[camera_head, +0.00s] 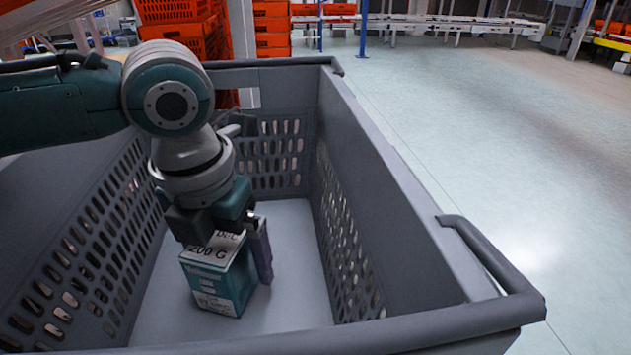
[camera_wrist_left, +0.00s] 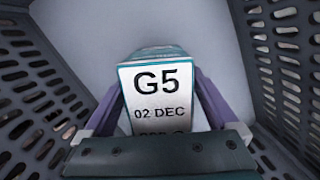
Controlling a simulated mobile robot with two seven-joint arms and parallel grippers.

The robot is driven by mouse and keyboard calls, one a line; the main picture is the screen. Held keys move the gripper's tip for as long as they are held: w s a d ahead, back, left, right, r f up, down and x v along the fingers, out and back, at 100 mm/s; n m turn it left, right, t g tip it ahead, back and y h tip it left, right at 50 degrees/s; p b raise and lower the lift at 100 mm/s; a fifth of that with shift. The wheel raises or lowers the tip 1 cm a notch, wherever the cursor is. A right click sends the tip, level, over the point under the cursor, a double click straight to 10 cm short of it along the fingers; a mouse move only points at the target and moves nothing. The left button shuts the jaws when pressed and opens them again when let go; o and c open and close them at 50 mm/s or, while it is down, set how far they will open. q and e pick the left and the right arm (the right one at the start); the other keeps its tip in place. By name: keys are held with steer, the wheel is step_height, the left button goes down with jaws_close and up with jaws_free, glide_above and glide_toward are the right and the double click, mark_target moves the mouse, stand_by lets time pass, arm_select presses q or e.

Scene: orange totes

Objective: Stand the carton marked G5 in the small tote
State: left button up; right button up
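The carton marked G5 (camera_wrist_left: 162,88) is a teal box with a white label on top, reading G5 and 02 DEC in the left wrist view. In the head view the carton (camera_head: 218,278) is upright inside a deep grey tote (camera_head: 385,190) with slotted walls. My left gripper (camera_head: 240,240) points down over it, and its purple fingers lie against two opposite sides of the carton. One finger is mostly hidden in the head view. I cannot tell whether the carton's base touches the tote floor. I cannot tell whether this is the small tote. My right gripper is not in view.
The grey tote's walls rise around my left gripper, with a handle (camera_head: 490,262) on the right rim. The tote floor (camera_head: 295,225) is bare around the carton. Orange totes (camera_head: 272,28) are stacked behind. Open floor (camera_head: 480,120) lies to the right.

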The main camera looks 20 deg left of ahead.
arm_select(q)
steer(key=r+p, duration=0.1)
steer(key=r, duration=0.3)
steer(key=s+r+p, duration=0.1)
steer(key=r, duration=0.3)
steer(key=r+p, duration=0.1)
steer(key=r, duration=0.3)
steer(key=shift+s+d+r, duration=0.15)
steer(key=shift+s+r, duration=0.05)
steer(key=shift+r, duration=0.1)
steer(key=shift+r, duration=0.1)
